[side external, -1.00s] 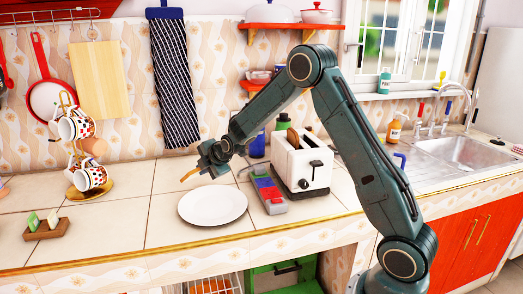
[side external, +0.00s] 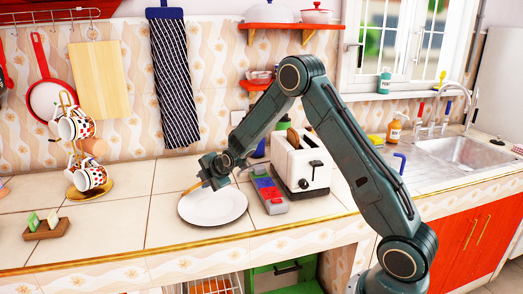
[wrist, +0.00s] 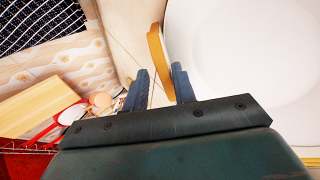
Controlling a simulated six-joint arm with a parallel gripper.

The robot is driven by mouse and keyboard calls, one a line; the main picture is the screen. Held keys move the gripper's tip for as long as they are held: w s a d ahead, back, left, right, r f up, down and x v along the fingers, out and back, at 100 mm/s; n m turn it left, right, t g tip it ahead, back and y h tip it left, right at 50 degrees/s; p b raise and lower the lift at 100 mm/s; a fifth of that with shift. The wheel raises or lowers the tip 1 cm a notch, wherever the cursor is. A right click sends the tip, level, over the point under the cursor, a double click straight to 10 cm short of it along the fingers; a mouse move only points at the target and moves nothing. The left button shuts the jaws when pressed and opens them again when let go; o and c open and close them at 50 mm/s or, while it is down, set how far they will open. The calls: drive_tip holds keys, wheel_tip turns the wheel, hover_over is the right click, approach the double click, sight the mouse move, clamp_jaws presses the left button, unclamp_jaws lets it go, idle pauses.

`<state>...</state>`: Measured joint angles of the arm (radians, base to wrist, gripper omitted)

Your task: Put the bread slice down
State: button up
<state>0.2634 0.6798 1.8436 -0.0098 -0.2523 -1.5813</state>
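The bread slice (side external: 193,187) is a thin tan slice with a brown crust. It sticks out to the left from my gripper (side external: 208,182), over the left rear rim of the white plate (side external: 214,210). In the wrist view, the bread slice (wrist: 157,52) shows nearly edge-on between the two dark fingers of my gripper (wrist: 161,78), close to the right finger. The plate (wrist: 250,60) fills the right of that view. Whether the slice touches the plate is hard to tell.
A white toaster (side external: 302,165) and a block with coloured parts (side external: 268,190) stand right of the plate. A mug rack (side external: 92,182) and a small wooden holder (side external: 46,229) are at the left. The tiled counter (side external: 120,225) is clear between them and the plate.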

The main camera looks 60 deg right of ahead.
drive_tip(key=shift+s+r, duration=0.1)
drive_tip(key=v, duration=0.7)
drive_tip(key=shift+s+r, duration=0.25)
drive_tip(key=shift+s, duration=0.05)
idle(0.4)
drive_tip(key=shift+a, duration=0.1)
wheel_tip(320, 180, up, 8)
drive_tip(key=s, duration=0.2)
drive_tip(key=shift+a, duration=0.3)
drive_tip(key=shift+s, duration=0.15)
